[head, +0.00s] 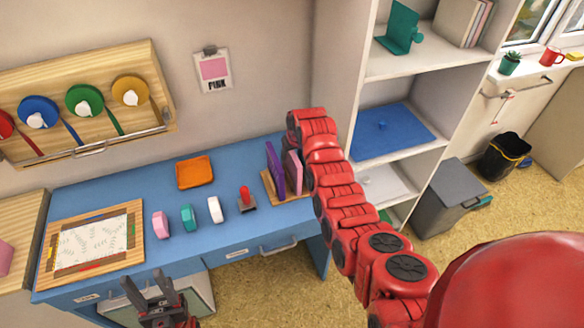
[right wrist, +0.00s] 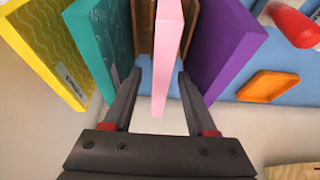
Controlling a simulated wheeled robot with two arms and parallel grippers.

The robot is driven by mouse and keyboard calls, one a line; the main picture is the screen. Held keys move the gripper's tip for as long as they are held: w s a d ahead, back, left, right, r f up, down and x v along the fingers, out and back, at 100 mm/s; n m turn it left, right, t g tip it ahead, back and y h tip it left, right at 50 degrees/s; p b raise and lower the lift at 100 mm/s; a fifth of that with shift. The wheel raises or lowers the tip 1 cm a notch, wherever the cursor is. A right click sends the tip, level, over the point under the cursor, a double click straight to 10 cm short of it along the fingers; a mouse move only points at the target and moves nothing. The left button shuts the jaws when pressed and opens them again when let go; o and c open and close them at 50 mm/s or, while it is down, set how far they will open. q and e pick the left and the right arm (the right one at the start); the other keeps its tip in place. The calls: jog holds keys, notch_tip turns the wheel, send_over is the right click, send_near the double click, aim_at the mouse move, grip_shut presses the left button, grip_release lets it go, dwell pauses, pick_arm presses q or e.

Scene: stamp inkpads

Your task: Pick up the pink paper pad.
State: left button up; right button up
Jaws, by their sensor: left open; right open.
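The pink paper pad (head: 294,168) stands upright in a wooden holder (head: 288,197) at the right end of the blue desk, beside the purple pad (head: 275,166). In the right wrist view the pink pad (right wrist: 166,50) is seen edge-on. My right gripper (right wrist: 159,76) is open, with one finger on each side of the pink pad. I see a gap at the left finger; whether the right finger touches the pad, I cannot tell. In the head view my red right arm hides this gripper. My left gripper (head: 146,279) is open and empty in front of the desk.
A teal pad (right wrist: 103,45) and a yellow pad (right wrist: 45,50) stand left of the pink one; the purple pad is close on its right. A red-handled stamp (head: 246,199), several blocks and an orange tray (head: 195,172) lie on the desk. A white shelf (head: 400,62) stands right.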

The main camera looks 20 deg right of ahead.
jog(key=shift+f, duration=0.1)
dwell(0.4)
grip_shut()
dwell(1.3)
